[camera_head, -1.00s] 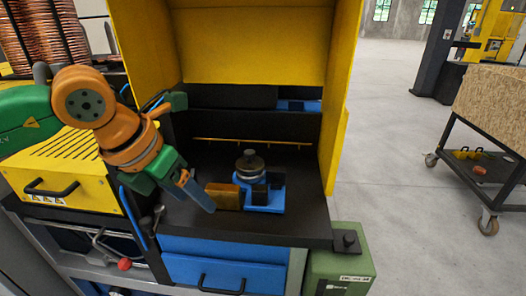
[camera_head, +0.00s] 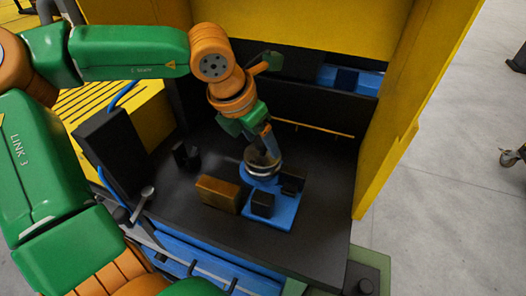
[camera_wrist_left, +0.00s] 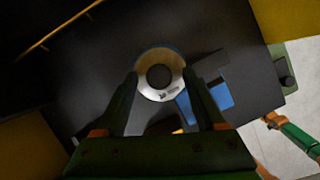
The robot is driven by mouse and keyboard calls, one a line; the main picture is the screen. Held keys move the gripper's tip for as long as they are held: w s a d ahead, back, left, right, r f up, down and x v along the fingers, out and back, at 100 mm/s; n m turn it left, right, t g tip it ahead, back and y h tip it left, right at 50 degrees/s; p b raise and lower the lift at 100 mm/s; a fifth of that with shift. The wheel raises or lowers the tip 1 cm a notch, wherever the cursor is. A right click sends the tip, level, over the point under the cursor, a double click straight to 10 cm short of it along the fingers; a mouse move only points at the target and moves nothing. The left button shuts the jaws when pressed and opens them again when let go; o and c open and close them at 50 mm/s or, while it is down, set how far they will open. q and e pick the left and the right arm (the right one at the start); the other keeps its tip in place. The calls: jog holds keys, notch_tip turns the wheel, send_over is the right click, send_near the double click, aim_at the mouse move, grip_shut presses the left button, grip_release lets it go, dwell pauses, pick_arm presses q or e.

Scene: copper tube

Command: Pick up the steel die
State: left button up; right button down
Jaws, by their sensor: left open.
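The steel die (camera_head: 262,169) is a round silver disc on a blue fixture (camera_head: 283,213) with dark blocks, inside the yellow machine. In the left wrist view the die (camera_wrist_left: 160,93) appears as a bright ring around a dark round centre. My left gripper (camera_head: 268,145) reaches down over it, partly hiding its top. In the wrist view my left gripper's fingers (camera_wrist_left: 162,75) are open, one on each side of the die. I cannot tell whether they touch it. My right gripper is not seen.
A brass-coloured block (camera_head: 219,193) sits just left of the fixture. A small black part (camera_head: 186,156) stands farther left on the dark worktop (camera_head: 290,248). A yellow side wall (camera_head: 393,140) bounds the right. A thin yellow rail (camera_head: 315,129) runs behind.

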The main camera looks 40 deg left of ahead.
pick_arm(q)
jog(key=shift+w+f, duration=0.55)
jog(key=shift+f, duration=0.1)
jog(key=shift+s+r, duration=0.15)
jog(key=shift+s, duration=0.1)
jog(key=c, duration=0.6)
grip_shut()
jog(key=shift+w, duration=0.1)
